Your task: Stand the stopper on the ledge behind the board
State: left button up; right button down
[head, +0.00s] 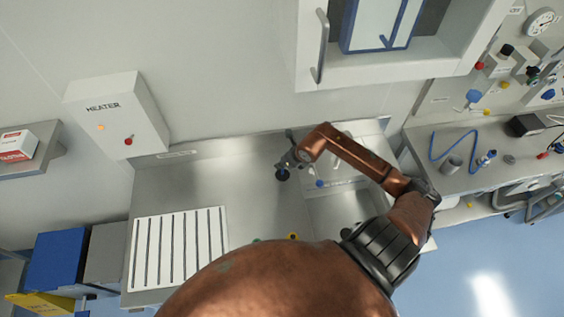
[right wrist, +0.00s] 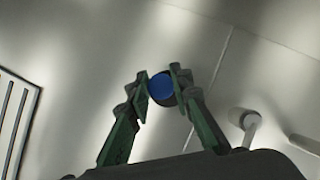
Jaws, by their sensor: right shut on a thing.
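The stopper, a round piece with a blue top in the right wrist view (right wrist: 161,88), sits between the fingertips of my right gripper (right wrist: 160,86). In the head view my right gripper (head: 287,166) is over the steel counter, left of the sink, and the stopper shows as a dark round shape (head: 282,175) below it. The gripper is shut on it; I cannot tell whether the stopper touches the counter. The white slotted board (head: 164,243) lies on the counter's left part. Behind it, the raised steel ledge (head: 212,149) runs along the wall. My left gripper is out of view.
A heater box (head: 118,115) hangs on the wall above the ledge's left end. An open cabinet (head: 390,72) hangs above the sink (head: 345,205). A tap (right wrist: 245,118) stands right of the gripper. The counter between board and gripper is clear.

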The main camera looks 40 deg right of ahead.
jog(key=c, duration=1.7)
grip_release()
jog(key=shift+c, duration=0.2)
jog(key=b+v, duration=0.1)
jog(key=v, duration=1.1)
